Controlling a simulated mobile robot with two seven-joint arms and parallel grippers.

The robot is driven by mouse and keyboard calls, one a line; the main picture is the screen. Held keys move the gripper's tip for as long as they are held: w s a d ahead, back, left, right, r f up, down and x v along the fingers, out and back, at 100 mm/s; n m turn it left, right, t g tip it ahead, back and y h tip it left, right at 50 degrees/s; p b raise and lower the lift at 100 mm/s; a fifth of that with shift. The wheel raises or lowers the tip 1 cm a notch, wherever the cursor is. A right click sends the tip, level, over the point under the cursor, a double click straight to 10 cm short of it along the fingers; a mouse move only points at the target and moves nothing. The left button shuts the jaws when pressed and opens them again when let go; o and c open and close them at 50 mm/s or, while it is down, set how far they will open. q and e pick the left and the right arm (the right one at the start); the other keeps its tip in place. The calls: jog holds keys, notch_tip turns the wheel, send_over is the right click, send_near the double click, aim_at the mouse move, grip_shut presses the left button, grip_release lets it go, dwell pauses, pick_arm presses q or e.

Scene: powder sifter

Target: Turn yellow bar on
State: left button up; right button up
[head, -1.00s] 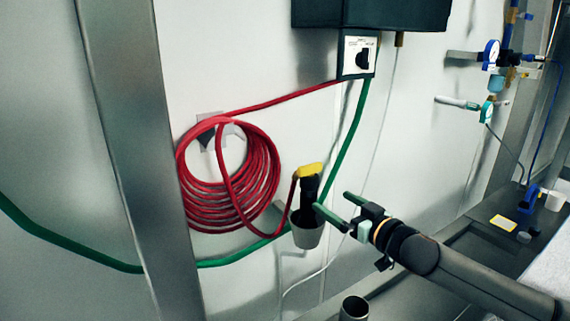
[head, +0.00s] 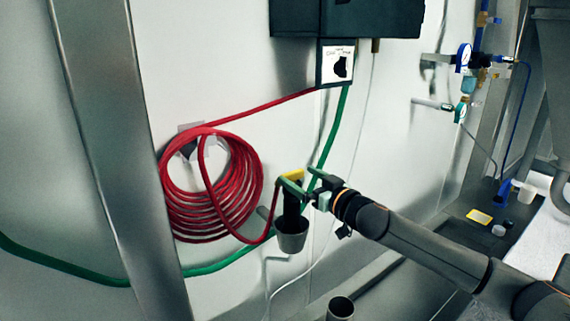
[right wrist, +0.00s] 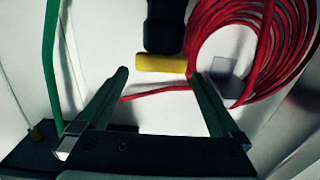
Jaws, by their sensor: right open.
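The yellow bar (head: 293,174) sits on top of a black handle (head: 291,208) whose lower end is in a small grey cup (head: 291,240) on the wall. My right gripper (head: 300,179) is at the yellow bar, its fingers partly hiding it. In the right wrist view the yellow bar (right wrist: 162,62) lies just beyond and between the two open green fingertips (right wrist: 159,75). Whether a finger touches it cannot be told. My left gripper is not in view.
A coiled red hose (head: 212,190) hangs on the wall left of the handle. A green hose (head: 335,125) runs behind. A switch box with a black knob (head: 340,68) is above. A metal post (head: 118,150) stands left. A metal cup (head: 340,308) is below.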

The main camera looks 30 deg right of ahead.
jog(key=shift+w+a+p, duration=0.15)
jog(key=shift+w+p, duration=0.4)
jog(key=shift+w, duration=1.2)
jog(key=shift+w+a+p, duration=0.15)
jog(key=shift+w+p, duration=0.35)
jog(key=shift+w, duration=1.2)
jog(key=c, duration=1.1)
